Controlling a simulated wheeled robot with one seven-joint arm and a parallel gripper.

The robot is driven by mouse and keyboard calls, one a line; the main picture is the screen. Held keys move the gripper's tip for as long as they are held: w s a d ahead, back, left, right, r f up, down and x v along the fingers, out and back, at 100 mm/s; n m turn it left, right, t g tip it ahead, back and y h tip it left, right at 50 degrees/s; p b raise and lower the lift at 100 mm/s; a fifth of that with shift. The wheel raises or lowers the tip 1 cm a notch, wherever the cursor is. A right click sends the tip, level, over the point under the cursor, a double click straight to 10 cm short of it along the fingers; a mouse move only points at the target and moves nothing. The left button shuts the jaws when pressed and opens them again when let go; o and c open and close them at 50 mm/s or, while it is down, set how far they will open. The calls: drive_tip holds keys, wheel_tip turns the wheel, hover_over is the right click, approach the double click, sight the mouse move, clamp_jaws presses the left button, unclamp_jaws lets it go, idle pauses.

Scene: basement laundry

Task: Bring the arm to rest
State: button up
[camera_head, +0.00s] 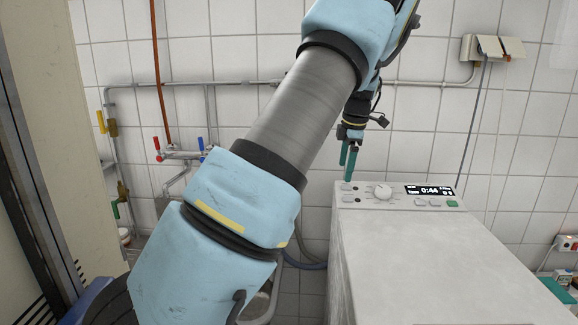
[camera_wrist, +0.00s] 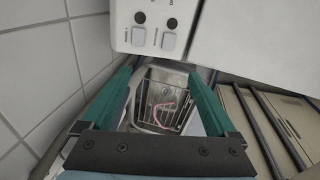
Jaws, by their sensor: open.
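My gripper (camera_head: 349,160) hangs down at the left rear corner of the white washing machine (camera_head: 420,255), close to its control panel. In the wrist view my gripper (camera_wrist: 168,88) has its two green fingers spread wide apart, with nothing held between them. Beyond the fingers, lower down, a basin with a wire rack (camera_wrist: 165,105) shows, with a pink curved thing in it. My arm crosses the head view from bottom left to top right and hides part of the wall and pipes.
The machine's panel has a knob (camera_head: 383,192), several buttons and a lit display (camera_head: 430,190). Wall pipes and a tap with red and blue handles (camera_head: 180,152) are at left. A cream panel (camera_head: 50,120) stands at far left. The machine's top is clear.

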drive_tip(key=s+a+f+m, duration=0.2)
drive_tip(key=s+a+m, duration=0.25)
drive_tip(key=a, duration=0.35)
drive_tip(key=s+a+f+m, duration=0.1)
drive_tip(key=s+a+m, duration=0.35)
drive_tip(key=a, duration=0.45)
drive_tip(key=s+a+f+m, duration=0.1)
drive_tip(key=s+a+m, duration=0.3)
drive_tip(key=s, duration=0.4)
drive_tip(key=s+a+f+m, duration=0.2)
drive_tip(key=s+a+m, duration=0.2)
drive_tip(key=s+m, duration=0.2)
drive_tip(key=s, duration=0.2)
drive_tip(key=shift+s+f+h, duration=0.2)
drive_tip(key=shift+s+h, duration=0.2)
